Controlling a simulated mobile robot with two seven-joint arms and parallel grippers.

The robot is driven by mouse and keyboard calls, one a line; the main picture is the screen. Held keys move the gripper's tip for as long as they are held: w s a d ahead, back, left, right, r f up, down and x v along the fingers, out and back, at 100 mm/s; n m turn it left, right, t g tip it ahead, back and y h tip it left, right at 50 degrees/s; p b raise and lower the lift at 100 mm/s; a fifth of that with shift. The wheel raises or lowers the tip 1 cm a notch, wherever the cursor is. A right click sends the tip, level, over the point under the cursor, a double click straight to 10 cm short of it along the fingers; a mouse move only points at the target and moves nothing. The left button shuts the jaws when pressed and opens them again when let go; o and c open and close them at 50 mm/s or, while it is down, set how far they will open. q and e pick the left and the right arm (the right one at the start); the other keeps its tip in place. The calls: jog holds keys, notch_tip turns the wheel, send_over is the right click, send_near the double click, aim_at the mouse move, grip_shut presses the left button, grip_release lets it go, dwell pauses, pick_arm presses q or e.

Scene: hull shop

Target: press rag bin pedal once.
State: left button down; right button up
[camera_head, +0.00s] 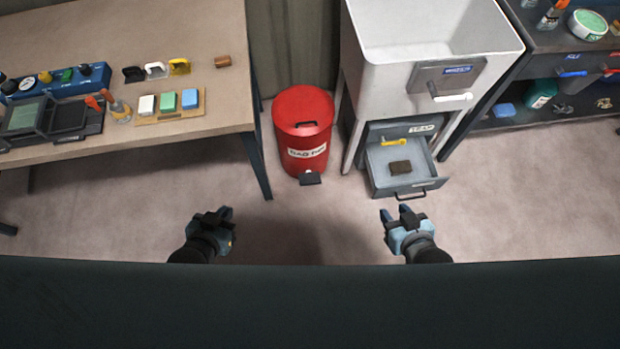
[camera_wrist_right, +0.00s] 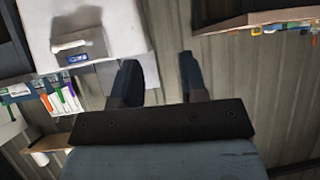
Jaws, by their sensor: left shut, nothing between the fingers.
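The red rag bin (camera_head: 303,122) stands on the floor between the table and the white sink unit, with its round lid down and a handle on top. A white label (camera_head: 307,155) is on its front. Its dark pedal (camera_head: 310,179) sticks out low at the front. My left gripper (camera_head: 225,213) is shut and empty, to the left of the pedal and nearer to me. My right gripper (camera_head: 390,216) is to the right of the pedal, apart from it. In the right wrist view its fingers (camera_wrist_right: 159,78) are spread with nothing between them.
A table (camera_head: 205,45) with tools and coloured blocks is at the left. Right of the bin, an open drawer (camera_head: 410,191) under the white sink unit (camera_head: 432,28) holds a dark block. A shelf unit (camera_head: 560,40) stands farther right. The floor before the bin is clear.

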dwell(0.4)
grip_shut()
dwell(1.5)
